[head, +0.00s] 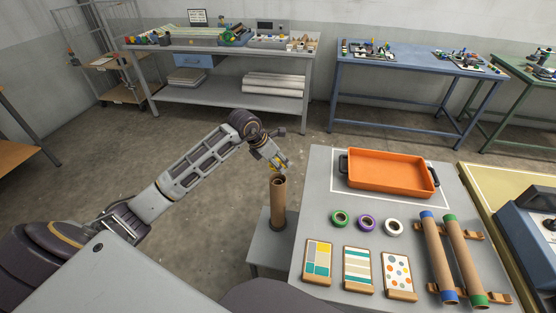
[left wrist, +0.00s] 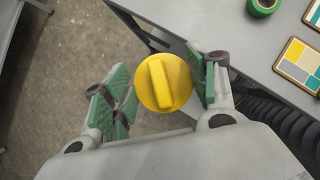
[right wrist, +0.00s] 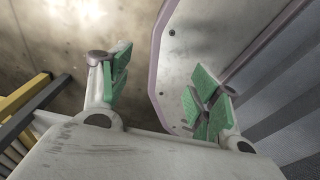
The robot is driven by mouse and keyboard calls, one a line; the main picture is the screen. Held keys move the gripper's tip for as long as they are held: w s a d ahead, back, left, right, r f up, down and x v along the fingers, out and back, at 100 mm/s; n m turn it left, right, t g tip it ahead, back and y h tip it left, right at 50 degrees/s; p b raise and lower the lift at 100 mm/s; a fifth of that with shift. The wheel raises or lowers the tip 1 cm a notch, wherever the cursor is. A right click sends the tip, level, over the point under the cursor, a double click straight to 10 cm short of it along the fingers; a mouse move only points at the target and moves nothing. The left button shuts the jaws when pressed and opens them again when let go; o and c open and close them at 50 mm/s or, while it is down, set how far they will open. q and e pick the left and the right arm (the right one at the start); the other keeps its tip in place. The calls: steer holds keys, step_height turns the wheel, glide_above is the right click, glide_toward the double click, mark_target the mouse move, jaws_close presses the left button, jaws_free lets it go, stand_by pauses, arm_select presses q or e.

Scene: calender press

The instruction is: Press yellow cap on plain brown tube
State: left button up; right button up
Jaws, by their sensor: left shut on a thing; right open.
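The plain brown tube (head: 279,205) stands upright on a low grey stand (head: 262,245) beside the table, with its open top visible. My left gripper (head: 276,160) is just above that top, pointing down. It is shut on the yellow cap (left wrist: 163,82), a round disc with a raised bar across it, between the green finger pads in the left wrist view. In the head view only a little yellow (head: 285,168) shows at the fingertips. The cap looks slightly above the tube. The left wrist view hides the tube. My right gripper (right wrist: 160,95) is open and empty, outside the head view.
The grey table (head: 320,205) right of the tube holds an orange tray (head: 391,172), several tape rolls (head: 366,223), patterned cards (head: 357,269) and two capped tubes on a wooden rack (head: 448,258). Workbenches stand at the back. Floor left of the tube is clear.

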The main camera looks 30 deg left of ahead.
arm_select(q)
steer(key=shift+f+b, duration=0.75)
steer(key=shift+f, duration=0.85)
steer(key=shift+f+b, duration=0.65)
steer(key=shift+f, duration=0.55)
steer(key=shift+f+b, duration=0.1)
steer(key=shift+b, duration=0.2)
arm_select(e)
steer(key=w+d+f, duration=0.2)
steer(key=d+f, duration=0.1)
steer(key=shift+f, duration=0.2)
steer(key=shift+s, duration=0.1)
steer(key=shift+s+f, duration=0.15)
steer(key=shift+s, duration=0.65)
steer(key=shift+w, duration=0.1)
